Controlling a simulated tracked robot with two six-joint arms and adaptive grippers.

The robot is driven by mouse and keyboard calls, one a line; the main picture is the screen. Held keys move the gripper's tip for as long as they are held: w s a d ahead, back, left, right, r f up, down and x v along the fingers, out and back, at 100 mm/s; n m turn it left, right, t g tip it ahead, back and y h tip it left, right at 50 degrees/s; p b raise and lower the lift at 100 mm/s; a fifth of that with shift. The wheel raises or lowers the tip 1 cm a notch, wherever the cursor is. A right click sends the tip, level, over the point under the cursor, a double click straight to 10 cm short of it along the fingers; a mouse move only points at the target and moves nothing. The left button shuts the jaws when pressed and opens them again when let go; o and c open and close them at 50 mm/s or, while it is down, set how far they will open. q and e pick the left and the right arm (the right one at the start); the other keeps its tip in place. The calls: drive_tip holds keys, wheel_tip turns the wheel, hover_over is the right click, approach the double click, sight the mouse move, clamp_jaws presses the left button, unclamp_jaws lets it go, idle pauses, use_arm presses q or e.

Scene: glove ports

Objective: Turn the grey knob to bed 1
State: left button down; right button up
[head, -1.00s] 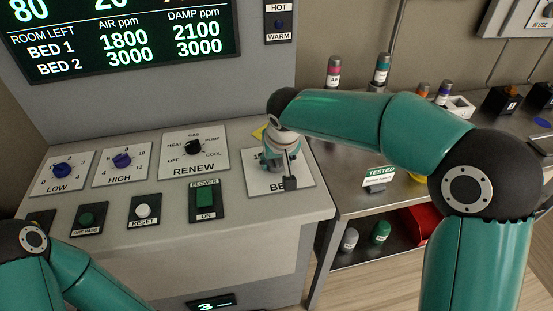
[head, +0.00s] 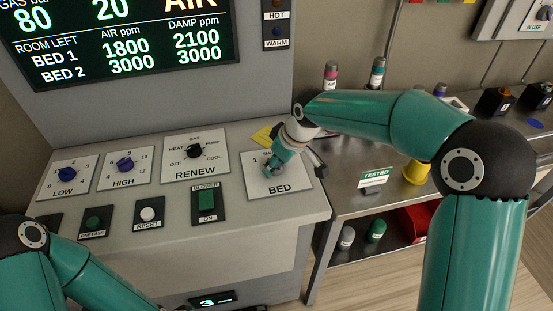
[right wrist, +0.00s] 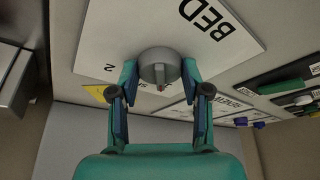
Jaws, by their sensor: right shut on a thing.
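The grey knob (right wrist: 157,62) sits on the white BED plate (head: 291,187), and the plate also shows in the right wrist view (right wrist: 235,45). My right gripper (right wrist: 160,74) is shut on the knob, with one finger on each side. In the head view my right gripper (head: 272,170) leans onto the plate from the upper right and mostly covers the knob. A small red mark shows at the knob's lower edge in the wrist view. The 1 is visible left of the gripper in the head view, the 2 in the wrist view. I cannot tell exactly where the knob points. My left gripper is out of view.
The RENEW knob (head: 194,151) and green BLOWER switch (head: 206,200) are left of the BED plate. A yellow tag (head: 263,136) lies behind it. A metal bench (head: 350,205) with a TESTED sign (head: 375,178) stands at the right, under my right arm.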

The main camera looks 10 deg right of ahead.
drive_tip(key=shift+w+n, duration=0.1)
drive_tip(key=shift+n, duration=0.6)
drive_tip(key=o, duration=1.1)
drive_tip(key=shift+o, duration=0.2)
drive_tip(key=v, duration=1.2)
drive_tip(key=shift+d, duration=0.25)
drive_tip(key=shift+w, duration=0.15)
